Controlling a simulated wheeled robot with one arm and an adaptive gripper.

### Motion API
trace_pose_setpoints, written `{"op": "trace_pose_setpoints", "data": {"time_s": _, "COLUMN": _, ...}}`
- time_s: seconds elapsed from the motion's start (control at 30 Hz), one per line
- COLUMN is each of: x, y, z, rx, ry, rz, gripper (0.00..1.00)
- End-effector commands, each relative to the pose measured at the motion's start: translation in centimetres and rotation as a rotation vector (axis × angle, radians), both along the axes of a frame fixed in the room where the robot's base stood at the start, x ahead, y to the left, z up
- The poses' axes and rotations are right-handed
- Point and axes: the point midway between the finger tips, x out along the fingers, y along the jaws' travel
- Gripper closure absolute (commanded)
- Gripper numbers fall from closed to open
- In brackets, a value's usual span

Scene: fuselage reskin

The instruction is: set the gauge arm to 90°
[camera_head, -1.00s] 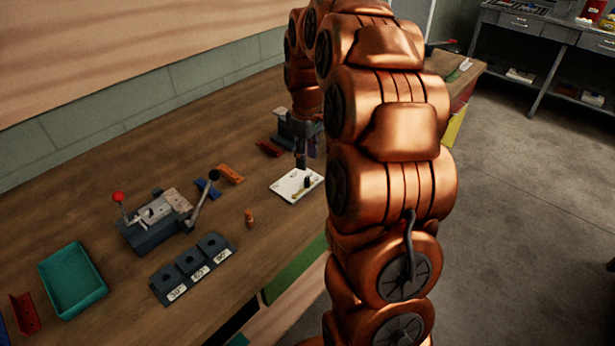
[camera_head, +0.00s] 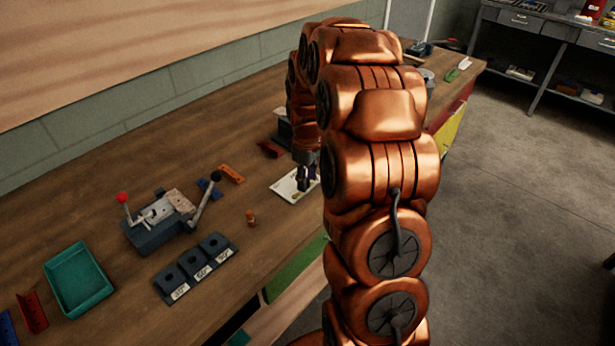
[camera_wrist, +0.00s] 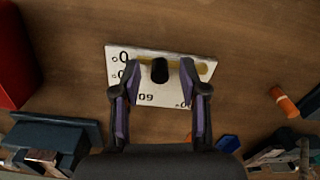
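The gauge is a white plate (camera_head: 283,186) on the bench, partly hidden by my arm in the head view. In the wrist view the gauge plate (camera_wrist: 115,66) carries black number marks, one reading like 60 upside down. A black knob (camera_wrist: 159,70) stands on the gauge arm. My gripper (camera_wrist: 159,66) is open over the plate, one finger on each side of the knob with gaps between. It also shows above the plate in the head view (camera_head: 304,180). The exact angle cannot be read.
A grey block with labelled sockets (camera_head: 195,268), a clamp fixture with a red-knobbed lever (camera_head: 155,225) and a teal tray (camera_head: 78,280) stand farther left. Orange and blue brackets (camera_head: 231,174) lie behind.

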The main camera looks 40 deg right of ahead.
Motion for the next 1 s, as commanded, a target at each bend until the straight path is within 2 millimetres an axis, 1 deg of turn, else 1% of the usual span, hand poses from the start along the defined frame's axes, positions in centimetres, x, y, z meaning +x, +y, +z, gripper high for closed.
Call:
{"op": "trace_pose_setpoints", "data": {"time_s": 0.03, "x": 0.0, "y": 0.0, "z": 0.0, "rx": 0.0, "ry": 0.0, "rz": 0.0, "gripper": 0.61}}
{"op": "trace_pose_setpoints", "data": {"time_s": 0.07, "x": 0.01, "y": 0.0, "z": 0.01, "rx": 0.0, "ry": 0.0, "rz": 0.0, "gripper": 0.64}}
{"op": "trace_pose_setpoints", "data": {"time_s": 0.4, "x": 0.02, "y": 0.0, "z": 0.03, "rx": 0.0, "ry": -0.001, "rz": 0.0, "gripper": 0.99}}
{"op": "trace_pose_setpoints", "data": {"time_s": 1.0, "x": 0.09, "y": 0.0, "z": 0.02, "rx": 0.0, "ry": -0.002, "rz": 0.007, "gripper": 1.0}}
